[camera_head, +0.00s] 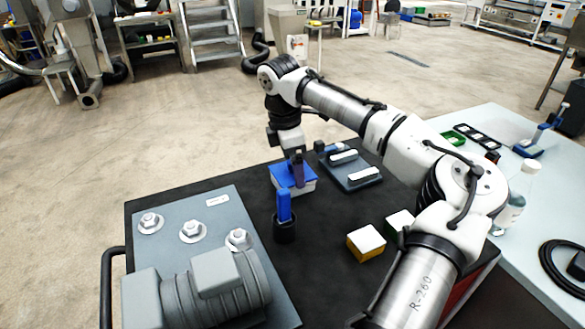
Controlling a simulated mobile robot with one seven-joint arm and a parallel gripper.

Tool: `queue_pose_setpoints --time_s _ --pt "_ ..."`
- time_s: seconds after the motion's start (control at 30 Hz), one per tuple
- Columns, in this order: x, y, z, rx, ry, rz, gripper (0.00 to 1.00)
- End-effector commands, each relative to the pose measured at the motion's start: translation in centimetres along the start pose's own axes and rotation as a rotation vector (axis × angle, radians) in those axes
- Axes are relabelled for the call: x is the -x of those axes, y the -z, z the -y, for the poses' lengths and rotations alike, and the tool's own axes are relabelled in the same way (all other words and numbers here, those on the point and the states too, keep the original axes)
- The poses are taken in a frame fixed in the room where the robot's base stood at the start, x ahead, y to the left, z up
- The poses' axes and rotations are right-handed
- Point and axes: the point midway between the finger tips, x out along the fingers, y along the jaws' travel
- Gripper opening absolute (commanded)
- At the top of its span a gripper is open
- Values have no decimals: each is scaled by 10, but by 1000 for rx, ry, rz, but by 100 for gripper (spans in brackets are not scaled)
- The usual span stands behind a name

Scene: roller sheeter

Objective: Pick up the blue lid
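The finger looks to be at or just above the lid; contact cannot be made out. The gap between the fingers is hidden, so I cannot tell whether they hold the lid. The lid looks seated on the box.
A blue-handled tool stands in a black cup (285,232) just nearer than the box. A grey plate with white handles (364,175) lies close right. A yellow-and-white block (366,244) sits nearer right. A motor (200,292) on a grey plate fills the left.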

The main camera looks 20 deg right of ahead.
Motion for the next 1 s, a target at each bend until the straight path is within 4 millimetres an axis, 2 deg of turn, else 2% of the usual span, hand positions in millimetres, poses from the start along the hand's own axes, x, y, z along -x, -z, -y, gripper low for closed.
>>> queue_pose_setpoints --time_s 0.23,0.27,0.9,1.0 --pt "-2 0 0 1 -1 -1 100" --pt "-2 0 0 0 -1 -1 97" --pt "-4 0 0 1 3 -1 14" --pt "-5 0 1 2 6 0 6"
